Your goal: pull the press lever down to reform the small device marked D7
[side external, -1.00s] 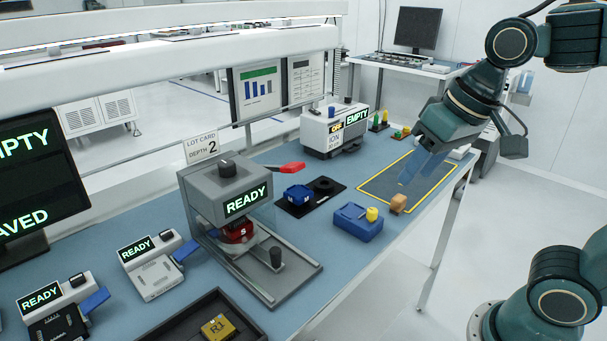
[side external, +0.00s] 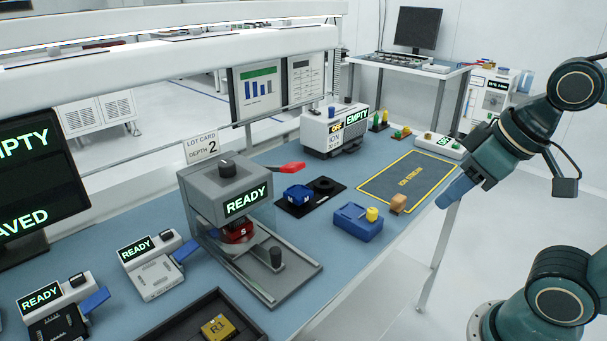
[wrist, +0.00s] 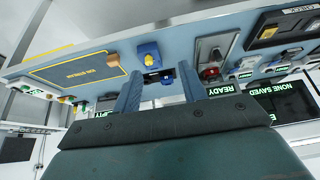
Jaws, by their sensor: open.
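The grey press (side external: 212,190) stands on the blue bench with a READY display. A red lever (side external: 290,168) sticks out at its upper right. A red part marked S (side external: 238,232) sits inside the press; the press also shows in the wrist view (wrist: 213,50). I cannot read D7 on any device. A small blue device (side external: 297,194) sits on a black plate. My gripper (side external: 445,202) is open and empty, off the bench's right edge, well away from the press. In the wrist view my two fingers (wrist: 161,82) stand apart with nothing between them.
A blue block with a yellow knob (side external: 357,222) and a tan cube (side external: 398,203) stand between my gripper and the press. A tray (side external: 180,331) holds a yellow device marked R1 (side external: 217,327). An ionizer box (side external: 330,130) stands behind.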

